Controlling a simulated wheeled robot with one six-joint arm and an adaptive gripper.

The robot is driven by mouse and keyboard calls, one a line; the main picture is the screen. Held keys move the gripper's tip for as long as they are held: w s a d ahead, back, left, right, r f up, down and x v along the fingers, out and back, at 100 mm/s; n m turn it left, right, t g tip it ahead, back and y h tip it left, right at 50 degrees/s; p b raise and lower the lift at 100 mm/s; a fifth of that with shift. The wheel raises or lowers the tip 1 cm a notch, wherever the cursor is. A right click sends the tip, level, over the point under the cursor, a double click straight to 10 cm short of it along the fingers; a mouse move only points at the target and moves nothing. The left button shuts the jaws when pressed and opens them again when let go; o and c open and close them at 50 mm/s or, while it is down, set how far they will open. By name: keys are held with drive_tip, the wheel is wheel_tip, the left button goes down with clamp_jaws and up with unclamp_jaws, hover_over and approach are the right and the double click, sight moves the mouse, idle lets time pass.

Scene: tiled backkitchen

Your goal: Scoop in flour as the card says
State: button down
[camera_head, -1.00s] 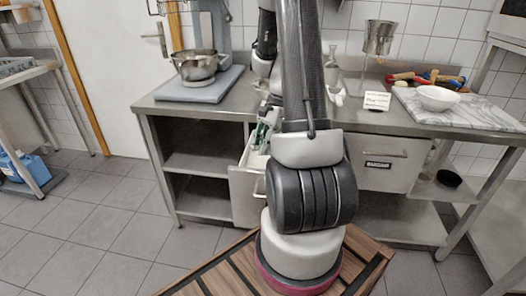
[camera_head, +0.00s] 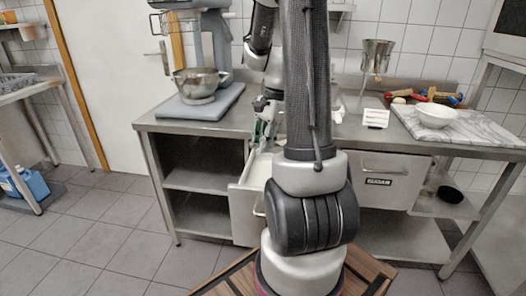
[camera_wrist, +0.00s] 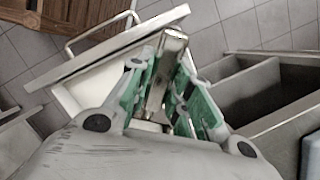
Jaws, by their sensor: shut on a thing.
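My gripper (camera_head: 264,128), with green fingers, is above the open drawer (camera_head: 241,205) under the counter. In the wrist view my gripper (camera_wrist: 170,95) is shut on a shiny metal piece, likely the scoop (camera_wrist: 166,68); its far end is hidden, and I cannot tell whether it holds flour. The drawer also shows there, with its front panel (camera_wrist: 112,54) and pale inside beyond the fingers. I cannot make out the flour surface. The card (camera_head: 375,118) stands on the counter, its text too small to read. A steel bowl (camera_head: 200,84) stands at the mixer on the left.
The mixer (camera_head: 216,40) stands on a grey board (camera_head: 203,107). A closed labelled drawer (camera_head: 390,178) is right of the open one. A steel funnel-shaped vessel (camera_head: 377,54), a white bowl (camera_head: 436,115) and a marble board (camera_head: 485,130) are on the right. Open shelves (camera_head: 205,182) lie left.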

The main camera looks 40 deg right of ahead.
drive_tip(key=shift+r+h, duration=0.55)
drive_tip(key=shift+r, duration=1.4)
drive_tip(key=shift+r+h, duration=0.55)
drive_tip(key=shift+r, duration=1.35)
